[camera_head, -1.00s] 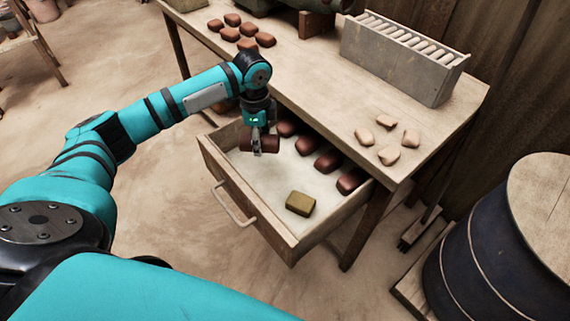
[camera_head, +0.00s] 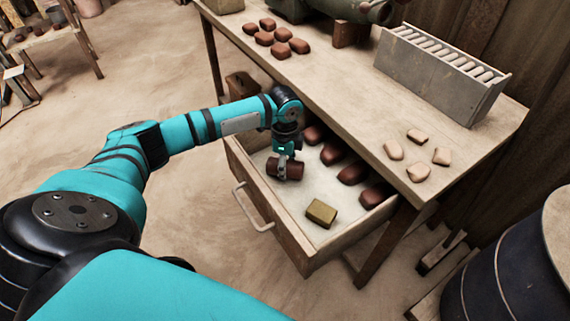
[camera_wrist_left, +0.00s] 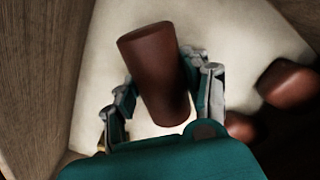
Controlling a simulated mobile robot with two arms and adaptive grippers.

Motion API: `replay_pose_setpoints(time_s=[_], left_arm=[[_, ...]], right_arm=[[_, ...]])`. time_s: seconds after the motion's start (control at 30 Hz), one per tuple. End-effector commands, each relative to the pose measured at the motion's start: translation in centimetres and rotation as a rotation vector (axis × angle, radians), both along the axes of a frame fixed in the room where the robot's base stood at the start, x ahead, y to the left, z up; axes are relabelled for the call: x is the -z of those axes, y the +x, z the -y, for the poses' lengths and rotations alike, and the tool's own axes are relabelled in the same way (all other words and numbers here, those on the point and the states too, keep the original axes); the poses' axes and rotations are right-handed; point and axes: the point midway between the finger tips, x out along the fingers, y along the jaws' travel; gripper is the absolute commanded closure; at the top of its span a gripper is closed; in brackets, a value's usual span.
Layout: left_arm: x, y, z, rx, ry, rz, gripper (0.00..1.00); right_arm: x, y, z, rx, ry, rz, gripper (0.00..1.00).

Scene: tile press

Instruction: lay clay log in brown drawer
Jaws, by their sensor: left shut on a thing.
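The clay log (camera_head: 291,171) is a short dark red-brown cylinder. My left gripper (camera_head: 283,168) is shut on it, over the left part of the open drawer (camera_head: 304,262). In the left wrist view the log (camera_wrist_left: 156,75) sits between the two fingers of the gripper (camera_wrist_left: 160,92), with the pale drawer floor beneath. I cannot tell whether the log touches the floor. The drawer has brown wooden walls, a pale inside and a pale handle. My right gripper is not in view.
Several dark red lumps (camera_head: 352,173) lie along the drawer's back side. An olive block (camera_head: 321,213) lies near its front right. The table (camera_head: 345,105) above carries reddish lumps (camera_head: 281,34), pale pieces (camera_head: 419,172) and a grey rack (camera_head: 430,85). A dark barrel (camera_head: 495,275) stands at right.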

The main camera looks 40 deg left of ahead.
Motion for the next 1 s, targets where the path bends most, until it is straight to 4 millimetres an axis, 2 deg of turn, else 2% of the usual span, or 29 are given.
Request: replay_pose_setpoints(time_s=[0.03,0.2,0.53,0.6,1.0], left_arm=[[0.0,0.0,0.0,0.0,0.0,0.0,0.48],[0.0,0.0,0.0,0.0,0.0,0.0,0.29],[-0.4,0.0,0.0,0.0,-0.001,0.001,0.29],[-1.4,0.1,0.0,0.0,-0.002,0.003,0.29],[-9.6,0.1,0.0,0.0,-0.001,0.002,0.29]], right_arm=[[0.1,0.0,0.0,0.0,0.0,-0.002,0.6],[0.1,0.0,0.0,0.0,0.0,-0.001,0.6],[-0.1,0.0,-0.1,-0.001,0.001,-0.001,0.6],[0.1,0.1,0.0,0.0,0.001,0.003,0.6],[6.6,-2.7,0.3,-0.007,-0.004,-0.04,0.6]])
